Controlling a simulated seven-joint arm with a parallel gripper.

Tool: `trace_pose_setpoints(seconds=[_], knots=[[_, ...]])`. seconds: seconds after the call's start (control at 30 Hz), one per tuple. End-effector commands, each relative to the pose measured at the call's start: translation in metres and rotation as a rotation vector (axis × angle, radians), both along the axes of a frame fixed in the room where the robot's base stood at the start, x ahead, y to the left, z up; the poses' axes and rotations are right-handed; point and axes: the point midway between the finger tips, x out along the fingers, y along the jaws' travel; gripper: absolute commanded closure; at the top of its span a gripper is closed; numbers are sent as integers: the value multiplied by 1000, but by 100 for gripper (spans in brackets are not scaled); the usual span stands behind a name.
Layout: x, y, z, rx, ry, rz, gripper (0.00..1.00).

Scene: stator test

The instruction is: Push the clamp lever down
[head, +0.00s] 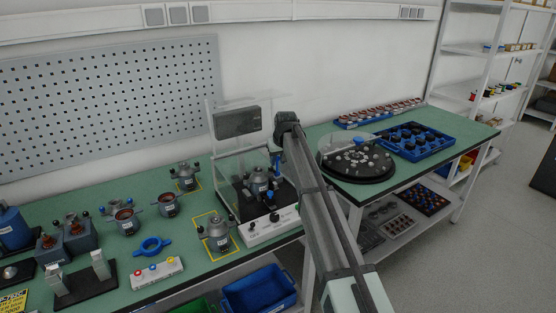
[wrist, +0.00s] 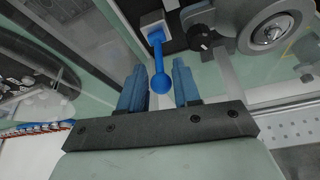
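The clamp lever (wrist: 158,60) is a blue rod with a ball at its end, fixed to a pale block on the dark fixture in the wrist view. My gripper (wrist: 159,88) is open, with its two blue fingers apart on either side of the ball. No finger clearly touches the ball. In the wrist view a round grey stator (wrist: 268,32) sits to the right of the lever. In the head view the stator (head: 259,180) sits in the test fixture (head: 270,232), and my arm comes in from the right. A small blue part there cannot be told as lever or finger.
Clear panels (head: 228,160) and a dark display (head: 237,121) stand around the fixture. Another stator (head: 218,232) stands in a yellow outline at its front left. A round black turntable (head: 357,172) and a blue tray (head: 447,143) lie to the right.

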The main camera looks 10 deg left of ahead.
Motion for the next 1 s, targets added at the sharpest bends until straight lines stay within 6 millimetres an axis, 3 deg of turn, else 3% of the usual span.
trace_pose_setpoints(seconds=[0.33, 1.0], knots=[[0, 0, 0, 0, 0, 0, 100], [-9, -8, -2, 84, -82, -1, 100]])
